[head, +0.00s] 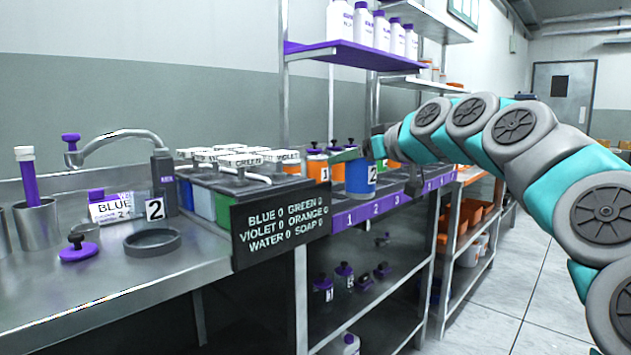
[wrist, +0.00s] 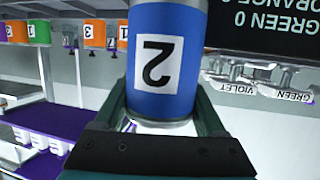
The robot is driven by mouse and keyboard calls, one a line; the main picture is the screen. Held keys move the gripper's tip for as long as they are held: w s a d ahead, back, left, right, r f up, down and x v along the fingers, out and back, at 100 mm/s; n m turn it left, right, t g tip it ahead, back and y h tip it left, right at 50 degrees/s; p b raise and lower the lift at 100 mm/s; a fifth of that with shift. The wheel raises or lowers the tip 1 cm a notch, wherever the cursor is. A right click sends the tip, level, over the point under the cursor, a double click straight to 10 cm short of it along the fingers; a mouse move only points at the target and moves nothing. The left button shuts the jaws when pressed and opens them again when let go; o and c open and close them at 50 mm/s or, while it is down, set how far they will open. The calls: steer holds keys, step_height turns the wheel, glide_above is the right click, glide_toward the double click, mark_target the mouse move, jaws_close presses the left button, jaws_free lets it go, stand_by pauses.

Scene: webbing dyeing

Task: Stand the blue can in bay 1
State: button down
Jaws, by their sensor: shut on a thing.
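The blue can (head: 361,178), with a white label reading 2, hangs upright in my gripper (head: 358,155) at the centre of the head view. In the wrist view the can (wrist: 172,30) fills the upper middle, with its label upside down like the rest of that view. My gripper (wrist: 163,108) is shut on the can, one dark green finger on each side. The purple bay strip (head: 362,216) with numbers 1, 2, 3 runs below and in front of the can. Bay 1 (head: 349,219) is at its left end. The can hides part of the rack, and I cannot tell whether its base touches anything.
An orange can (head: 317,168) labelled 1 stands left of the blue can. A black sign (head: 282,221) and a row of dye tanks (head: 222,203) border the rack on the left. A purple upper shelf (head: 350,55) with white bottles hangs above. The metal bench (head: 120,290) is at left.

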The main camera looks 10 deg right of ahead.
steer(key=shift+d+f+p+x, duration=0.1)
steer(key=shift+p+x, duration=0.1)
steer(key=shift+x, duration=2.05)
steer(key=shift+d+f+p+x, duration=0.1)
steer(key=shift+f+p+x, duration=0.1)
steer(key=shift+x, duration=2.05)
steer(key=shift+d+f+p+x, duration=0.1)
steer(key=shift+p+x, duration=0.1)
steer(key=shift+x, duration=2.05)
jaws_free()
steer(key=shift+r, duration=0.1)
steer(key=b+v, duration=0.1)
steer(key=v, duration=1.1)
